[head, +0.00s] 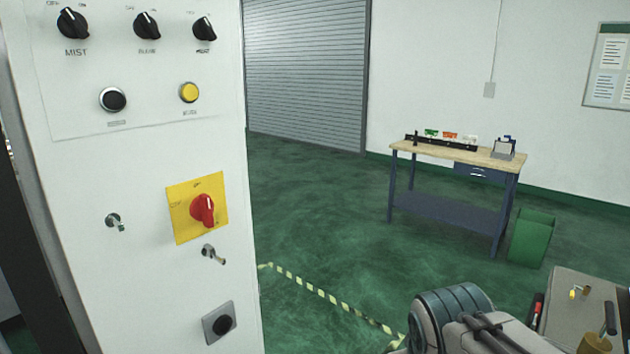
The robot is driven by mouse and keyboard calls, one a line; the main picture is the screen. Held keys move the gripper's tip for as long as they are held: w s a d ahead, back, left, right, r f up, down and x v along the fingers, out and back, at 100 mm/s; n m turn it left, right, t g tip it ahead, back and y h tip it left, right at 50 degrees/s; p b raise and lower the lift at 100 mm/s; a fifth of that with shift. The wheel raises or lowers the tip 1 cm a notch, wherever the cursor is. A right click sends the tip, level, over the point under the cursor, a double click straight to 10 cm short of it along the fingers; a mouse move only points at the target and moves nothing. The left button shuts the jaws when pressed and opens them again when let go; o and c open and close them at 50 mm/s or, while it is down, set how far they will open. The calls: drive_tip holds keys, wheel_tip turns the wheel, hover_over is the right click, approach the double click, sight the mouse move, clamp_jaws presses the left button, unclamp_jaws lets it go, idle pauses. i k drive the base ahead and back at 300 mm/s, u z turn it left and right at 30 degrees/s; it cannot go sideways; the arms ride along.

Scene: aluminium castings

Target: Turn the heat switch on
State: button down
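A white control cabinet (150,270) fills the left of the head view. Its upper plate has three black rotary knobs in a row: one labelled MIST (73,24), a middle knob (147,26) and a right knob (204,29). The labels under the middle and right knobs are too blurred to read surely, so I cannot tell which one is the heat switch. Nothing touches the knobs. Part of my arm (450,310) shows at the bottom, right of the cabinet and well below the knobs. My gripper is not in view.
Below the knobs are a black button (113,99), a yellow button (189,92) and a red rotary switch (203,210) on a yellow plate. A workbench (450,152) and green bin (531,238) stand farther back. A grey surface (570,285) with tools is lower right. The green floor between is clear.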

sight(202, 30)
drive_tip(key=u, duration=1.35)
